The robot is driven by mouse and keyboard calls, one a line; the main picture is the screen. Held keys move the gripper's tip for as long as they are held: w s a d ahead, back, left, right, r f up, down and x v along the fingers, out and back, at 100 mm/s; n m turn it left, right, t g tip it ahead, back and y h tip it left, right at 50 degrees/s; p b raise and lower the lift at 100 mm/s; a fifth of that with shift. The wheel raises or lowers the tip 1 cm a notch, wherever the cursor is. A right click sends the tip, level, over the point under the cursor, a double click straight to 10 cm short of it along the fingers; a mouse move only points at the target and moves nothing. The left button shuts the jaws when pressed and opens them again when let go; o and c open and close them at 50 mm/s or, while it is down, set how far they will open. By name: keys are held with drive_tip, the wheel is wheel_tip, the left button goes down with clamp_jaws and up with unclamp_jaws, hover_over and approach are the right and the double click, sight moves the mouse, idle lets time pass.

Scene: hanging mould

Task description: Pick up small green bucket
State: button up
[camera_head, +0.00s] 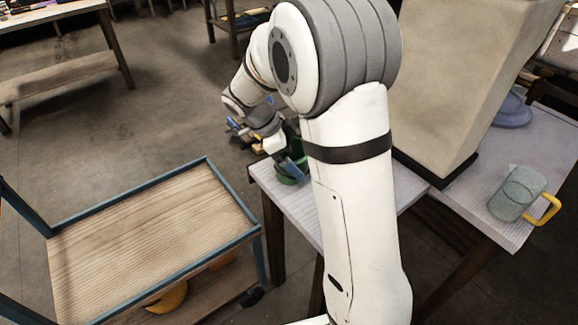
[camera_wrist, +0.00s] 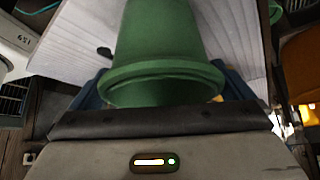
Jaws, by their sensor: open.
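The small green bucket (camera_wrist: 165,50) fills the upper middle of the wrist view, with its rim nearest my gripper (camera_wrist: 165,100). The blue fingers show on either side of the rim, apart and open. In the head view, the green bucket (camera_head: 291,172) stands on the left end of the pale wooden table (camera_head: 408,195), partly hidden by my gripper (camera_head: 290,165). My arm covers much of the table's middle. I cannot tell whether the fingers touch the bucket.
A wooden cart (camera_head: 150,240) with a blue frame stands at the left. A large beige block (camera_head: 470,80) stands on the table behind my arm. A clear jug (camera_head: 518,192) with a yellow handle is at the table's right. Open floor lies beyond the cart.

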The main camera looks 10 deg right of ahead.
drive_tip(key=shift+c, duration=0.2)
drive_tip(key=c, duration=1)
drive_tip(key=shift+r, duration=0.1)
